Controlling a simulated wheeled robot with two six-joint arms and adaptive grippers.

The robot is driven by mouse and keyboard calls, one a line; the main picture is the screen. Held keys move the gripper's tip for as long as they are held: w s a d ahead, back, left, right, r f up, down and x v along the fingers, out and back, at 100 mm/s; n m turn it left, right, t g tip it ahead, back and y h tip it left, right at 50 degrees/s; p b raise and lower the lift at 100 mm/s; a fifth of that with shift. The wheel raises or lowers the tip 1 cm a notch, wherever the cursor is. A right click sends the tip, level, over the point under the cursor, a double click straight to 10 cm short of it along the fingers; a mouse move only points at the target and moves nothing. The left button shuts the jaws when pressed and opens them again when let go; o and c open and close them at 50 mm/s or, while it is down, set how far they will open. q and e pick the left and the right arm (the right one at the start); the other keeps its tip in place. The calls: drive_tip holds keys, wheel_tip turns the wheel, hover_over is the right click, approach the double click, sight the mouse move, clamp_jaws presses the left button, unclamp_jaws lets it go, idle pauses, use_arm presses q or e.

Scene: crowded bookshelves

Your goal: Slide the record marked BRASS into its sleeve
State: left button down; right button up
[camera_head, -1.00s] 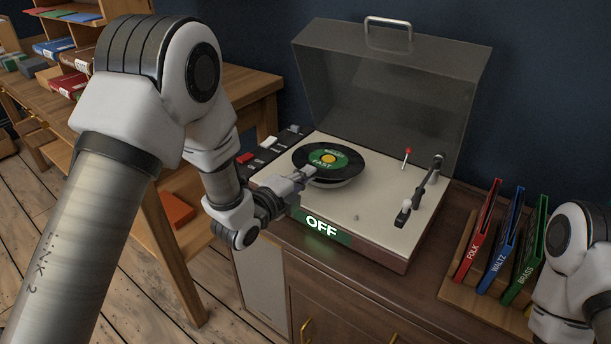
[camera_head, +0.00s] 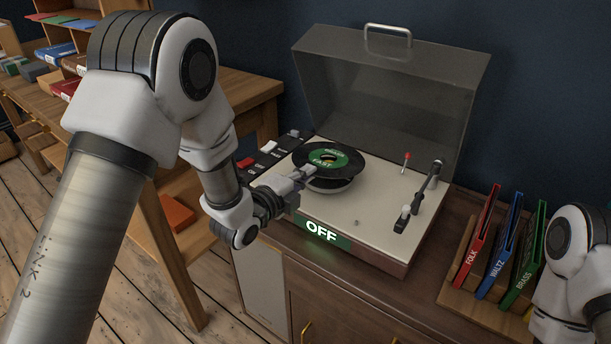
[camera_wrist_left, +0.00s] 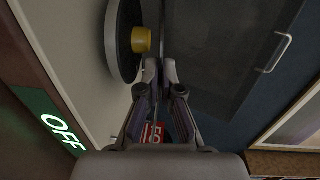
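The black record (camera_head: 332,155) with a green label hangs level just above the platter (camera_head: 330,184) of the turntable. The label's upper word is too small to read surely; the lower reads FAST. My left gripper (camera_head: 307,172) is shut on the record's near left edge. In the left wrist view, the fingertips (camera_wrist_left: 161,70) are close together, beside the platter (camera_wrist_left: 125,40) and its yellow hub (camera_wrist_left: 141,40). The green BRASS sleeve (camera_head: 525,258) stands in the wooden rack at the right. My right arm shows at the right edge; its gripper is out of view.
The raised lid (camera_head: 390,95) stands behind the turntable. The tonearm (camera_head: 420,195) lies to the right of the platter. A lit sign (camera_head: 321,232) reads OFF. The red FOLK (camera_head: 476,240) and blue WALTZ (camera_head: 500,250) sleeves stand left of BRASS in the rack (camera_head: 455,288).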

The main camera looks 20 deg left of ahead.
use_arm(q)
drive_tip(key=shift+r, duration=0.1)
wheel_tip(320, 180, up, 4)
drive_tip(key=shift+f+p, duration=0.1)
drive_tip(key=shift+p, duration=1.15)
drive_tip(key=s+a+r, duration=0.2)
drive_tip(key=s+r, duration=0.1)
drive_tip(key=s, duration=0.4)
drive_tip(key=shift+s+a, duration=0.3)
drive_tip(key=shift+a, duration=0.1)
drive_tip(key=f+n+y+p, duration=0.2)
drive_tip(key=y+p, duration=0.1)
drive_tip(key=p, duration=0.3)
drive_tip(key=s+f+n+t+y+p, duration=0.1)
drive_tip(key=f+n+y+p, duration=0.1)
drive_tip(key=p, duration=0.4)
drive_tip(key=shift+s+a+f+y, duration=0.1)
drive_tip(key=shift+f+y, duration=0.3)
